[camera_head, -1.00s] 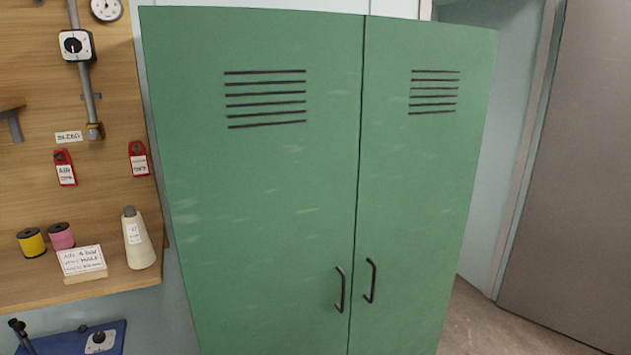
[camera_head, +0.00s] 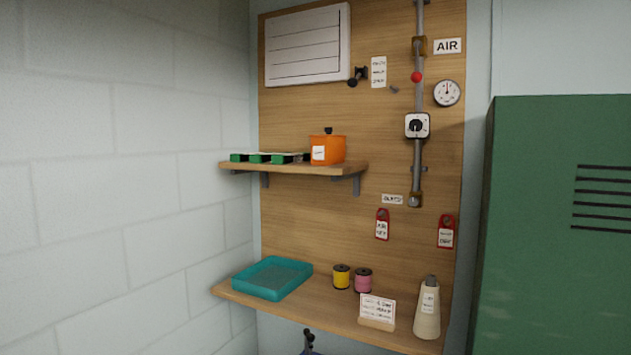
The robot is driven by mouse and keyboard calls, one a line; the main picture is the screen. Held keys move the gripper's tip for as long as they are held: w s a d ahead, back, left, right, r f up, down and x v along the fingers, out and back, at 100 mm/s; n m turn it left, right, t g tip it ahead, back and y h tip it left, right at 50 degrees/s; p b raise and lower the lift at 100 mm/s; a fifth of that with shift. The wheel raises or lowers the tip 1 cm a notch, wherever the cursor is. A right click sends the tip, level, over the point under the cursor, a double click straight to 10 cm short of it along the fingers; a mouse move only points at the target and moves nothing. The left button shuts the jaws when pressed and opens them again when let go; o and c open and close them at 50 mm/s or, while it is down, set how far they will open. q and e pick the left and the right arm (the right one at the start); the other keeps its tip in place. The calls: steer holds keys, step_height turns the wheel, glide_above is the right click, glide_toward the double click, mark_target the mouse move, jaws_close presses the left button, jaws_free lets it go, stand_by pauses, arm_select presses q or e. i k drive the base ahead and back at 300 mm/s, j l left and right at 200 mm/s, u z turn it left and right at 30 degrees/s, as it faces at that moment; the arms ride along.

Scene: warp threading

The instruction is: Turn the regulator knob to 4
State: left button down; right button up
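The regulator knob (camera_head: 416,126) is a small black knob on a white square dial plate. It is mounted on the grey vertical air pipe (camera_head: 419,160) on the wooden wall panel. The dial's numbers and the knob's pointer are too small to read. A round white gauge (camera_head: 447,93) sits just above and to the right of it, and an "AIR" sign (camera_head: 447,46) is higher up. Neither of my grippers shows in the head view.
A lower shelf (camera_head: 325,312) holds a teal tray (camera_head: 273,278), yellow and pink spools, a card and a cream cone (camera_head: 428,312). An upper shelf (camera_head: 300,170) carries an orange pot (camera_head: 327,149). A green locker (camera_head: 540,240) stands at right, a block wall (camera_head: 120,180) at left.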

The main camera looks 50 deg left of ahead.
mark_target(415, 125)
steer(key=u, duration=1.5)
